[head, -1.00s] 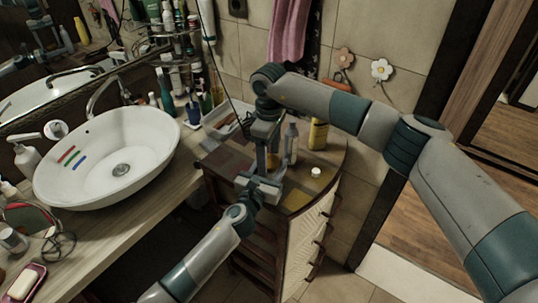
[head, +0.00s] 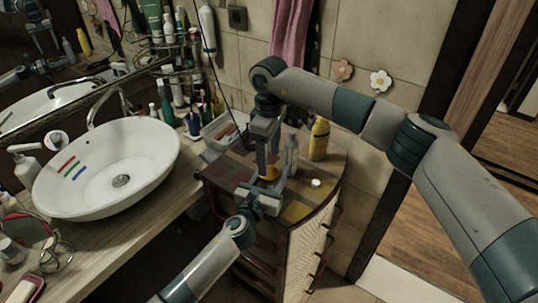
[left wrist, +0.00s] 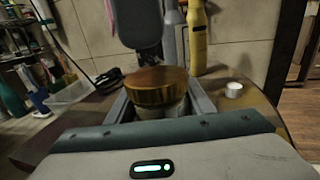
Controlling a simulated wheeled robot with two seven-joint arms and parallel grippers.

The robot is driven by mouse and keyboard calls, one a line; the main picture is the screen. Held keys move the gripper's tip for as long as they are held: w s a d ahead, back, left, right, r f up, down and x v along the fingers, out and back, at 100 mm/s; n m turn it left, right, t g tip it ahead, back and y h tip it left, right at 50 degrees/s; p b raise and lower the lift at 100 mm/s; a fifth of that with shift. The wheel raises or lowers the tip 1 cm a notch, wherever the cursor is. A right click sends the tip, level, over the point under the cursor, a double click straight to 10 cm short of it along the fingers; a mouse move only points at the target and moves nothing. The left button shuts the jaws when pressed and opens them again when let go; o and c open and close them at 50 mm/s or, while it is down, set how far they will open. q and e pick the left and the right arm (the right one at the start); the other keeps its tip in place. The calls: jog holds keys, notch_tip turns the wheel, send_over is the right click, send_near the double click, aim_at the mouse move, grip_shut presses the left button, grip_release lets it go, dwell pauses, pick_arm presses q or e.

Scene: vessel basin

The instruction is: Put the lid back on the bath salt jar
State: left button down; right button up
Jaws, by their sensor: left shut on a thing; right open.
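The white bath salt jar (left wrist: 168,109) stands between the fingers of my left gripper (left wrist: 160,108), which appears shut on its body. The round brown-gold lid (left wrist: 157,86) is over the jar's mouth. It looks nearly level and resting on the jar, but I cannot tell whether it is fully seated. In the head view the lid (head: 269,174) shows as an orange patch above my left gripper (head: 262,194). My right gripper (head: 267,158) is open, pointing down just above the lid. The jar is mostly hidden by the grippers in the head view.
A grey bottle (head: 291,155) and yellow bottle (head: 319,139) stand close behind on the cabinet top (head: 322,200). A clear tray (head: 220,132) and the basin (head: 105,165) are left. The cabinet's front right is clear.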

jog(key=shift+n, duration=0.3)
jog(key=n, duration=0.6)
jog(key=shift+r+n, duration=0.25)
jog(key=shift+n, duration=0.05)
jog(key=n, duration=0.6)
jog(key=shift+r, duration=0.2)
jog(key=n, duration=0.7)
jog(key=shift+r+n, duration=0.3)
jog(key=n, duration=0.6)
jog(key=shift+r, duration=0.2)
jog(key=n, duration=0.6)
jog(key=shift+r, duration=0.2)
jog(key=n, duration=0.4)
jog(key=shift+r, duration=0.15)
jog(key=n, duration=0.5)
jog(key=shift+r, duration=0.15)
jog(key=n, duration=0.5)
jog(key=shift+r, duration=0.15)
